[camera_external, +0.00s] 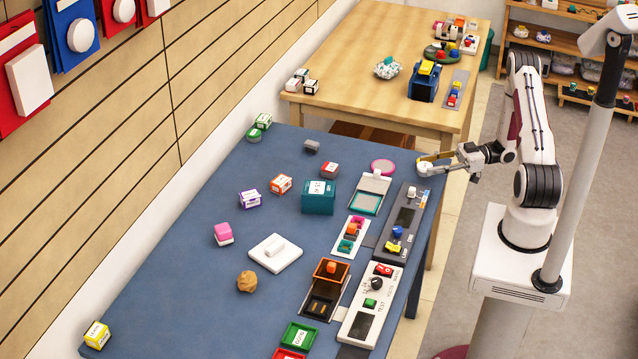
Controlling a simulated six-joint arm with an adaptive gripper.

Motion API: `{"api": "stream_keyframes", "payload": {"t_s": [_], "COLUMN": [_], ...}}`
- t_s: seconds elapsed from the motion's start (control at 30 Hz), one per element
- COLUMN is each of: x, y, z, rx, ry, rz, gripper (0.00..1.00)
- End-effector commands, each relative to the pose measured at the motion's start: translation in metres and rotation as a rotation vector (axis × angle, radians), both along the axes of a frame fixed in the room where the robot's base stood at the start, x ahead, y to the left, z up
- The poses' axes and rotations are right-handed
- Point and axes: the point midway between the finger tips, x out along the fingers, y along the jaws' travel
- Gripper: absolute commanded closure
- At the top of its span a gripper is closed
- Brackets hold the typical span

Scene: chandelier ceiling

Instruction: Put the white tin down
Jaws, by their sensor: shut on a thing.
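My gripper (444,166) reaches in from the right, above the far right corner of the blue table. It is shut on a small round whitish tin (427,170) with a tan-yellow top edge. The fingers partly hide the tin, and I cannot tell whether its underside touches the blue table (215,195) or hangs just above it.
A grey panel (407,218) with small coloured parts lies just in front of the tin. A pink round pad (383,166) and a hinged case (371,190) are to its left. A wooden table (360,50) stands behind. The blue table's left half has free room.

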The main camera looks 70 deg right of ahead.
Motion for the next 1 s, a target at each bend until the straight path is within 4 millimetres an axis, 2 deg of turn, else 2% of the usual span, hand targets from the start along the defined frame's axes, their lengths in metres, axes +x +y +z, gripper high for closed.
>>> {"api": "stream_keyframes", "payload": {"t_s": [0.37,0.73,1.0], "x": [0.0,0.0,0.0], "y": [0.0,0.0,0.0], "z": [-0.003,-0.032,-0.038], "rx": [0.001,0.002,0.0], "ry": [0.0,0.0,0.0], "rz": [0.0,0.0,0.0], "gripper": [0.86,0.86,0.86]}}
